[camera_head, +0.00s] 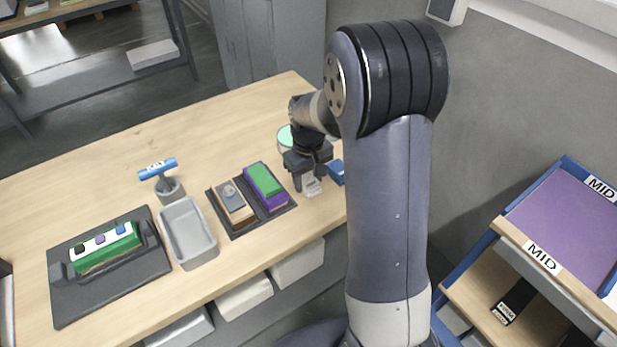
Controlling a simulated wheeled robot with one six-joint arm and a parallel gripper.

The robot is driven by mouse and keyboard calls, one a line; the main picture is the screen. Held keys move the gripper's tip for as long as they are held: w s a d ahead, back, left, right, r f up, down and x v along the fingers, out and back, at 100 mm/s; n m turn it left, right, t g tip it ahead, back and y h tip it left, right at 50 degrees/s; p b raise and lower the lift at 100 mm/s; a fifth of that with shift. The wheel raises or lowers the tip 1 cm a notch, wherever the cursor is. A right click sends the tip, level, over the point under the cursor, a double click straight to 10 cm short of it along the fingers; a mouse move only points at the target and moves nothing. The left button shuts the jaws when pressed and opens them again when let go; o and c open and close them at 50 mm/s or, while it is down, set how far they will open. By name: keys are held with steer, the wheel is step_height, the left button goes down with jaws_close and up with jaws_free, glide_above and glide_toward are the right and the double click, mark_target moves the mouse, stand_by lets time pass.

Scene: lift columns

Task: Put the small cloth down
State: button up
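My gripper (311,182) points down over the right part of the wooden table, just right of a dark tray. A small pale grey-white piece (312,187), which looks like the small cloth, shows at its fingertips, close to the tabletop. I cannot tell whether the fingers grip it or stand apart around it, or whether it touches the table. My arm hides part of the area behind and to the right.
The dark tray (238,236) holds a wood-coloured block and a green-and-purple block (265,185). Left are a grey bin (187,234), a blue-handled tool (158,168) in a cup and a green block (105,247). A blue object (337,172) and a mint-topped round container (284,139) flank my gripper.

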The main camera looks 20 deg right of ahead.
mark_target(309, 181)
steer(key=o, duration=0.4)
steer(key=shift+o, duration=0.2)
step_height(309, 181, up, 12)
steer(key=shift+r, duration=0.15)
stand_by(0.4)
step_height(309, 181, down, 12)
steer(key=shift+f, duration=0.1)
steer(key=shift+r, duration=1.9)
